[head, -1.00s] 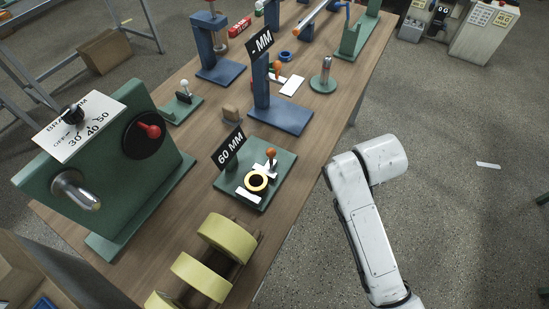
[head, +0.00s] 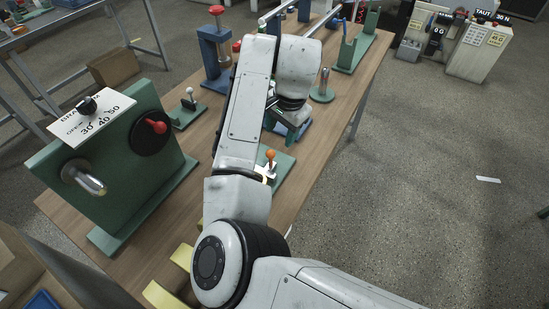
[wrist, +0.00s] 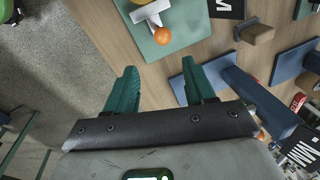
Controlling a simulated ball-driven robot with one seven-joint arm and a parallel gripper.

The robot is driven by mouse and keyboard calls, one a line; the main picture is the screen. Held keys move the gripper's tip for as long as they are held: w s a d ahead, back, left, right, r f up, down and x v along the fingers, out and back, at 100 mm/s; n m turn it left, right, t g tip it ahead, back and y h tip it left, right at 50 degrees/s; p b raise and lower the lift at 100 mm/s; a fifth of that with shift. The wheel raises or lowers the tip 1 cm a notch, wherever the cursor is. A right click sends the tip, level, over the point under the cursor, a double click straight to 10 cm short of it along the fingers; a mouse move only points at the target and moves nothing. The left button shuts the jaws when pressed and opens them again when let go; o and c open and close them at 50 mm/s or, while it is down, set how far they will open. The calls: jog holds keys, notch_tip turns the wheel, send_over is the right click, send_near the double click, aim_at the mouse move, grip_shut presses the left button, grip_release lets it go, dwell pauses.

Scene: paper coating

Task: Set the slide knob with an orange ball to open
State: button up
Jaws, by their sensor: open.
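The slide knob with an orange ball (head: 270,155) stands on a green plate (head: 284,163) on the bench, with a white label beside its base. The wrist view shows the orange ball (wrist: 162,36) too, on its green plate (wrist: 190,35) beside a white T-shaped piece. My gripper (wrist: 161,82) is open and empty, its two green fingers apart. The ball lies beyond the fingertips in that picture, with no contact visible. In the head view my arm hides most of the fingers and the 60 MM sign.
A blue stand's base (wrist: 270,88) lies right of the fingers in the wrist view, with a small brown block (wrist: 257,33) nearby. A green box with dials (head: 120,165) is left on the bench. A small lever stand (head: 188,110) stands behind it.

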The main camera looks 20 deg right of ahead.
aim_at(272, 151)
jog(key=f, duration=0.3)
jog(key=w+a+f+p, duration=0.1)
jog(key=f, duration=0.3)
jog(key=w+a+f, duration=0.1)
jog(key=f, duration=0.2)
jog(key=shift+f, duration=0.2)
jog(key=shift+c, duration=0.2)
grip_shut()
